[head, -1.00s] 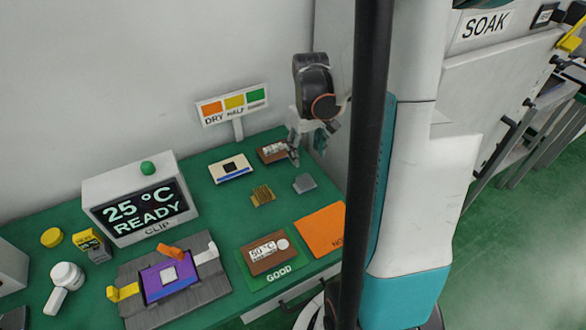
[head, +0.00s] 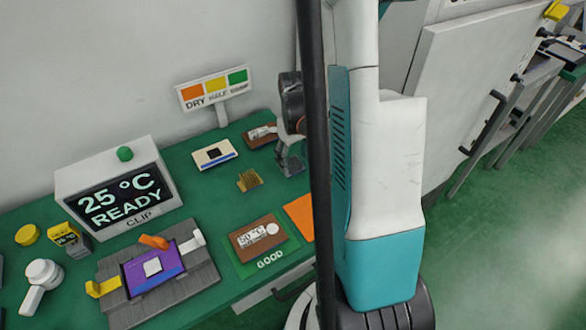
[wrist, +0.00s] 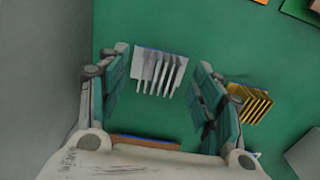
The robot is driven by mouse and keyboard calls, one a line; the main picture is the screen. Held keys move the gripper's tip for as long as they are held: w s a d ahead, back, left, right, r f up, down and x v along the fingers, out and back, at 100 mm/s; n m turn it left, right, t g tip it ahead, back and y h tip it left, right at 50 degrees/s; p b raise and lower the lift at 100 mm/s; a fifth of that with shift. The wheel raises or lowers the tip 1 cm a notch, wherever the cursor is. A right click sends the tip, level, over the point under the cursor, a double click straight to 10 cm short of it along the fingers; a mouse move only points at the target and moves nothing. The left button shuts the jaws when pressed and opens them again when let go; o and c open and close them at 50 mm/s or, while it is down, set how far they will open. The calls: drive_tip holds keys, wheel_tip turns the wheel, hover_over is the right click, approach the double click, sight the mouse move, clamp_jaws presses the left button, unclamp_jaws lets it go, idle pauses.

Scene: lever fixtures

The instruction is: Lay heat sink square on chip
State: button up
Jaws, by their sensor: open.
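A grey finned heat sink (wrist: 158,72) lies on the green bench. In the wrist view it shows between the two fingers of my gripper (wrist: 164,66), which is open and empty. I cannot tell how high the fingertips are above the bench. In the head view my gripper (head: 290,160) is over the bench's right part and mostly hides the grey heat sink. A pale square chip (head: 152,267) sits on a purple board (head: 170,277) in a grey clip fixture (head: 200,279) at front left. A gold finned heat sink (head: 249,180) lies left of my gripper, and shows at right in the wrist view (wrist: 250,103).
A display box (head: 120,190) reading 25 °C READY stands behind the fixture. A white board with a dark chip (head: 214,154) and a brown card (head: 262,135) lie behind. A GOOD mat (head: 268,262) and an orange mat (head: 300,216) lie in front. A wall borders the bench.

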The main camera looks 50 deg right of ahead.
wheel_tip(320, 180, down, 3)
drive_tip(key=shift+r+b, duration=0.1)
drive_tip(key=shift+b, duration=0.3)
drive_tip(key=shift+r, duration=0.1)
drive_tip(key=shift+c, duration=0.2)
drive_tip(key=c, duration=1.1)
drive_tip(key=shift+r, duration=0.1)
